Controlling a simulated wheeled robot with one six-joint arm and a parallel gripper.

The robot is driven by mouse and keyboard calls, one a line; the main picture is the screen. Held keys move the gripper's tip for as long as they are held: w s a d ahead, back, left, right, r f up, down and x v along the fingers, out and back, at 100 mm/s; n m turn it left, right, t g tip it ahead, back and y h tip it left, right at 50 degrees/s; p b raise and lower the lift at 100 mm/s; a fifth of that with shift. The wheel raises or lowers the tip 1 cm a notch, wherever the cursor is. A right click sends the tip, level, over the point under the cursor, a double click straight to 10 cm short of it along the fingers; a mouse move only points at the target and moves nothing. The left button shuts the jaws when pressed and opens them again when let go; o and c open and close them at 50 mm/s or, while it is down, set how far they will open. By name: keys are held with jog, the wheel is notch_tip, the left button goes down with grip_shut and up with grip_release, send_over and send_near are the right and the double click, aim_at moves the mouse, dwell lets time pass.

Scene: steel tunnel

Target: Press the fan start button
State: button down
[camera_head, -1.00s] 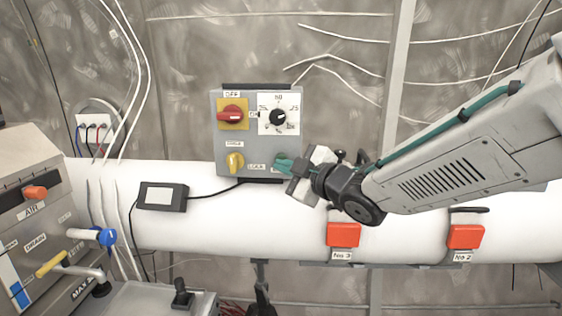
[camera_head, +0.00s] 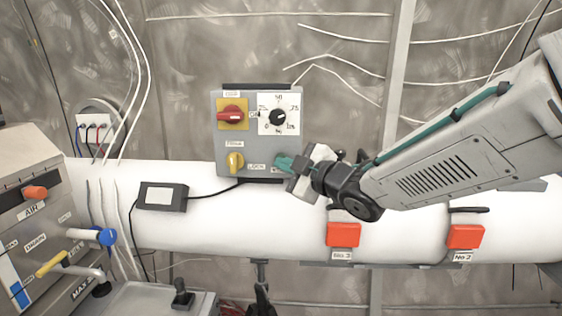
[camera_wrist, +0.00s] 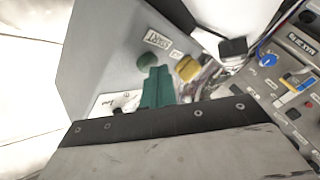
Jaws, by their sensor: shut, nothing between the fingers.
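A grey control box (camera_head: 222,142) is mounted above the white pipe. In the wrist view its face (camera_wrist: 105,60) carries a round green button (camera_wrist: 147,60) beside a START label (camera_wrist: 157,40).
The box also has a red rotary switch (camera_head: 231,115) and a black dial (camera_head: 278,117). Two red blocks (camera_head: 343,234) (camera_head: 465,236) sit on the white pipe (camera_head: 200,230). A grey machine (camera_head: 30,190) with a blue knob and yellow handle stands at left.

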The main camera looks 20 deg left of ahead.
dwell(0.3)
jog(key=shift+s+d, duration=0.15)
jog(key=shift+s, duration=0.4)
jog(key=s+d, duration=0.1)
jog(key=s, duration=0.5)
jog(key=shift+d, duration=0.2)
dwell(0.6)
